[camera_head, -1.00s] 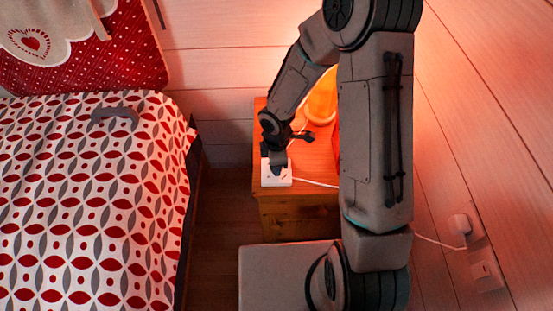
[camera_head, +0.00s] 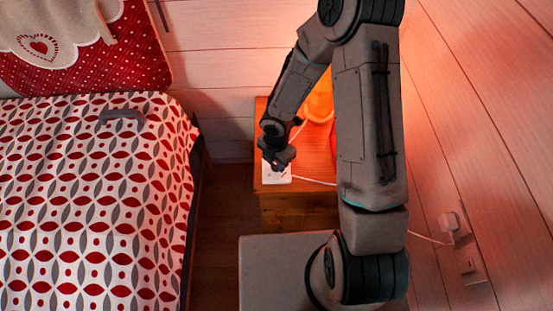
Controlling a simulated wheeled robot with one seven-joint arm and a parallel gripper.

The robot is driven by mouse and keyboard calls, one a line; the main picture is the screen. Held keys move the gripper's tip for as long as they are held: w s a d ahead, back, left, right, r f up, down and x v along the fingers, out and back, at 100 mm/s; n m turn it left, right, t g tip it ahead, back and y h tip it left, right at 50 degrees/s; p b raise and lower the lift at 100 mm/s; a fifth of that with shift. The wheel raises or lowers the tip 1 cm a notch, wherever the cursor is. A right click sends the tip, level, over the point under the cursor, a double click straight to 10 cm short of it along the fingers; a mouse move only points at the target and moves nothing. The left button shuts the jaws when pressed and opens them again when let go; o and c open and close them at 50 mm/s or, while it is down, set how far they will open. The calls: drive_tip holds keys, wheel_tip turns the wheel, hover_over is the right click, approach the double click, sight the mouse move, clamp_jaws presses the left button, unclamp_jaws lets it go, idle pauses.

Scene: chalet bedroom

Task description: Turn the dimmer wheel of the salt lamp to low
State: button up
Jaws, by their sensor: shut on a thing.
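The salt lamp (camera_head: 319,102) glows orange on the wooden nightstand (camera_head: 285,215), partly hidden behind my arm. A small white dimmer box (camera_head: 281,179) lies at the nightstand's left front, with a white cord running right from it. My gripper (camera_head: 277,166) points down over the box, with its fingers at the box's top. It is shut on the dimmer wheel, which the fingers hide. The wheel's setting cannot be seen.
A bed (camera_head: 95,200) with a red, grey and white patterned cover stands at the left, with a grey curved object (camera_head: 122,115) on it. A wall plug (camera_head: 449,222) and a switch plate (camera_head: 468,264) are on the plank wall at the right.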

sight(277, 164)
idle(0.4)
drive_tip(key=o, duration=1)
wheel_tip(277, 164, up, 14)
drive_tip(key=p, duration=0.4)
drive_tip(key=shift+f+p, duration=0.1)
drive_tip(key=shift+p, duration=0.3)
